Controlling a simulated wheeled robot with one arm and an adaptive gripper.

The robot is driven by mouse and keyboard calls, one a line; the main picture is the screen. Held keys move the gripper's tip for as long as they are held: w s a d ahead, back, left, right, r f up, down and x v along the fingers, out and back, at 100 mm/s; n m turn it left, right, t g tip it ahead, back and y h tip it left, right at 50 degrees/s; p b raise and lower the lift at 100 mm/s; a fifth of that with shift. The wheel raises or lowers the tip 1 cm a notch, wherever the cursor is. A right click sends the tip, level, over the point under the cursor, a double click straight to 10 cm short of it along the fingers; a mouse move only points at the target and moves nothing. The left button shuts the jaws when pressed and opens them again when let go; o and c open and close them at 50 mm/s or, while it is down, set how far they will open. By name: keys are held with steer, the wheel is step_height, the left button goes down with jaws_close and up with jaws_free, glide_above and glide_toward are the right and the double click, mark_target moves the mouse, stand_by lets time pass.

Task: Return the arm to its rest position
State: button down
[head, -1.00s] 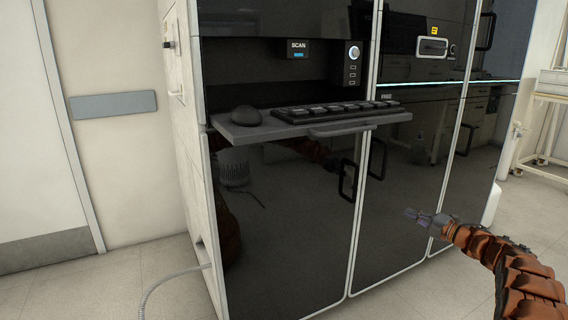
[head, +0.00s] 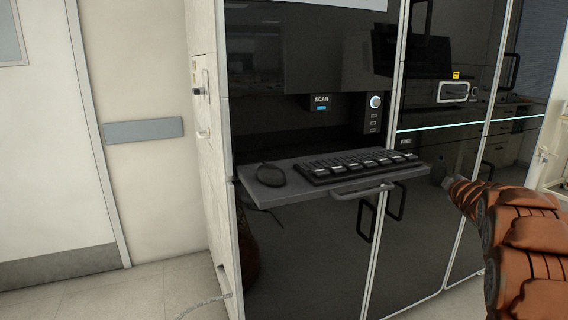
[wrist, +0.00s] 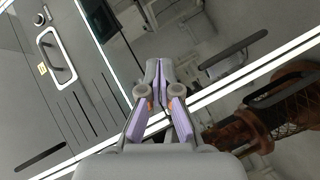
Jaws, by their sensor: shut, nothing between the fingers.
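My gripper (wrist: 159,72) shows in the wrist view with its fingertips together and nothing between them. It points at the dark glossy cabinet front, apart from any handle as far as I can tell. In the head view my brown-sleeved arm is at the right edge, in front of the cabinet's right doors. The gripper itself cannot be made out there. The sequencer cabinet (head: 310,260) fills the middle, with its keyboard tray (head: 270,196) pulled out.
A keyboard (head: 358,166) and a mouse (head: 270,175) lie on the tray, which juts out left of my arm. Door handles (head: 367,219) stand out below it. A cable (head: 205,305) runs along the floor at left. Open floor (head: 110,300) lies front left.

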steer(key=s+a+r+m+g+y+p, duration=0.1)
steer(key=s+a+m+g+p, duration=0.2)
steer(key=s+a, duration=0.7)
steer(key=s+a+r+m+g+y+p, duration=0.1)
steer(key=s+a+m+g+p, duration=0.2)
steer(key=s, duration=2.7)
steer(key=s+a+r+m+g+y+p, duration=0.2)
steer(key=s+a+g+p, duration=0.8)
steer(key=s+a, duration=0.9)
steer(key=shift+s+a+m+g+p, duration=0.15)
steer(key=shift+s+m+g+p, duration=0.2)
steer(key=shift+m+p, duration=0.65)
steer(key=shift+r, duration=0.1)
